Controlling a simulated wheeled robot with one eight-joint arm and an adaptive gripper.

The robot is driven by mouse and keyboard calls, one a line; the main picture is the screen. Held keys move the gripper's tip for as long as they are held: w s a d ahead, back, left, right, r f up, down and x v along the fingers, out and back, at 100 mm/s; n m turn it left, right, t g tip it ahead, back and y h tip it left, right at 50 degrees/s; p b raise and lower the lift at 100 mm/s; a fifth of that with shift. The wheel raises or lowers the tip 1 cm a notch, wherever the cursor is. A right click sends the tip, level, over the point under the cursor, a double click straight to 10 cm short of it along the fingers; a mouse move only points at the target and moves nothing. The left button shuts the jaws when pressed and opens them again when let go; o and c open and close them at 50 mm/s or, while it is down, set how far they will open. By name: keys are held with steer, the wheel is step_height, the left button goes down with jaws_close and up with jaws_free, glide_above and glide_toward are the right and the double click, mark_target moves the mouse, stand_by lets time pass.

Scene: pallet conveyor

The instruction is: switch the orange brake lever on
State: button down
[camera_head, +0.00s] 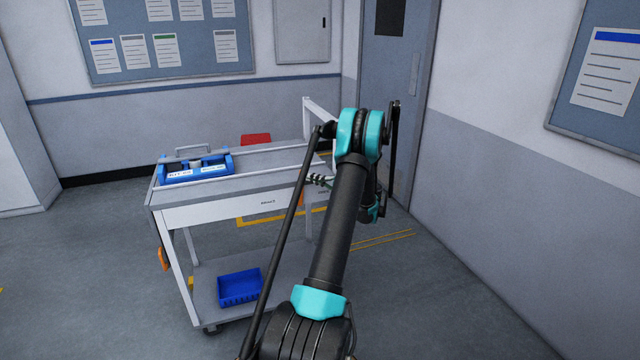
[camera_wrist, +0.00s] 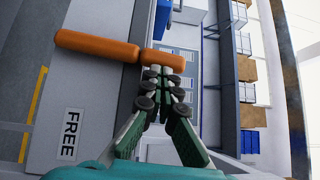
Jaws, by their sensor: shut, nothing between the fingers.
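The orange brake lever (camera_wrist: 95,46) crosses the upper left of the wrist view, along a light grey panel. A white label reading FREE (camera_wrist: 70,134) is on that panel below it. My gripper (camera_wrist: 163,70) is shut and empty, its tips just below the lever's right end. The tips overlap a short orange piece (camera_wrist: 167,61) there; I cannot tell whether they touch it.
The grey cart (camera_head: 230,212) stands left of my arm. It carries a blue kit tray (camera_head: 222,164) on top and a blue bin (camera_head: 240,288) on its lower shelf. A red object (camera_head: 256,140) is behind it. A door and wall are close on the right; the floor at left is clear.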

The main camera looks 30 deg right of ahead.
steer(key=shift+w+a+r+n+g+h, duration=0.1)
steer(key=shift+w+a+n+g+h, duration=0.25)
steer(key=shift+a+n+g+h, duration=0.8)
steer(key=shift+w+a+r+n+g+h, duration=0.1)
steer(key=shift+w+a+n+g+h, duration=0.3)
steer(key=shift+a, duration=1.5)
steer(key=shift+w+a+n+g+h, duration=0.3)
steer(key=shift+a+n+g+h, duration=0.3)
steer(key=shift+a+n, duration=0.65)
steer(key=shift+a+m, duration=0.25)
steer(key=shift+m, duration=0.05)
